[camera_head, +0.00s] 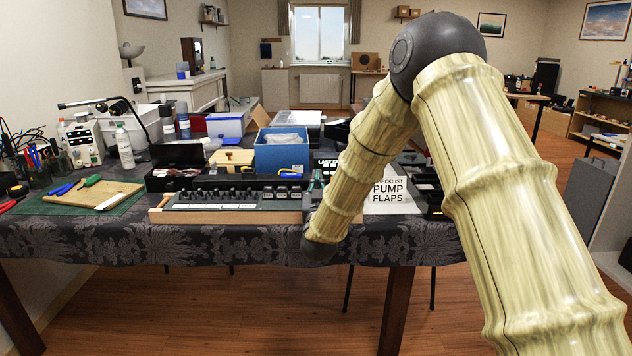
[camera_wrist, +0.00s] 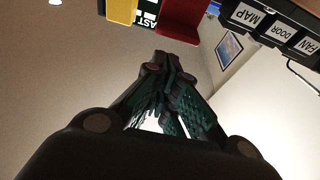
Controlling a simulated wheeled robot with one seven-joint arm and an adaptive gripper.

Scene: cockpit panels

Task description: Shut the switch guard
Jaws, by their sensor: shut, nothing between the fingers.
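A red flap (camera_wrist: 182,22), which looks like the switch guard, juts into the top of the wrist view. Its hinge and the switch are out of frame, so I cannot tell how far open it is. My gripper (camera_wrist: 165,72) is shut and empty, its fingertips just below the flap in the picture; I cannot tell whether they touch. In the head view the long dark switch panel (camera_head: 240,197) lies along the table's front edge; the flap cannot be made out there. My arm hides the panel's right end and most of my gripper.
A yellow part (camera_wrist: 122,10) is left of the flap, and a dark strip labelled MAP, DOOR and FAN (camera_wrist: 278,30) is to its right. A blue bin (camera_head: 281,152) stands behind the panel.

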